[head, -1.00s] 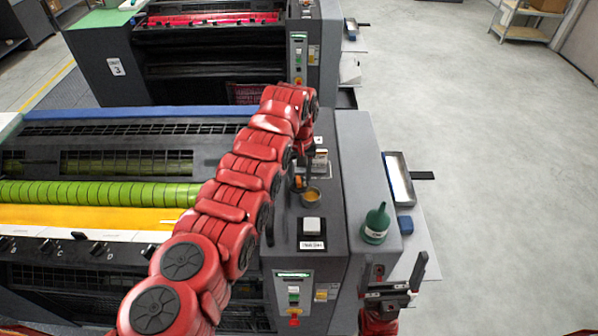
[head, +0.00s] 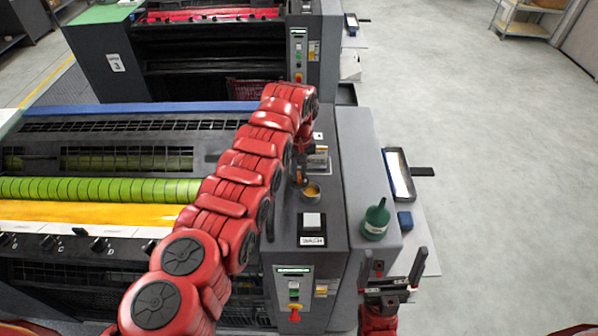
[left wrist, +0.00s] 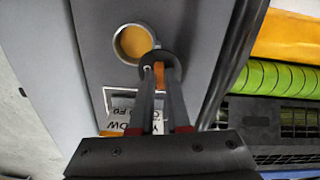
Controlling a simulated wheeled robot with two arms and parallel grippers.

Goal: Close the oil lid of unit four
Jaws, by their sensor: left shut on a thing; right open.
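The oil filler of unit four is a round grey neck with amber oil showing inside. It is on the grey side housing in the head view (head: 311,191) and the left wrist view (left wrist: 133,43). The neck is uncovered. The dark round oil lid (left wrist: 151,57) with an orange part is at the neck's edge, partly hidden by my fingers. My left gripper (left wrist: 160,82) is shut on the lid; in the head view it (head: 301,176) is just beside the neck, partly hidden by my arm. My right gripper (head: 392,282) is open and empty, near the housing's front right.
A green oil can (head: 375,222) stands on the housing, right of the filler. A square button (head: 312,221) is in front of the filler. A control panel (head: 294,292) is on the front face. Unit three (head: 220,50) stands behind. Open floor lies to the right.

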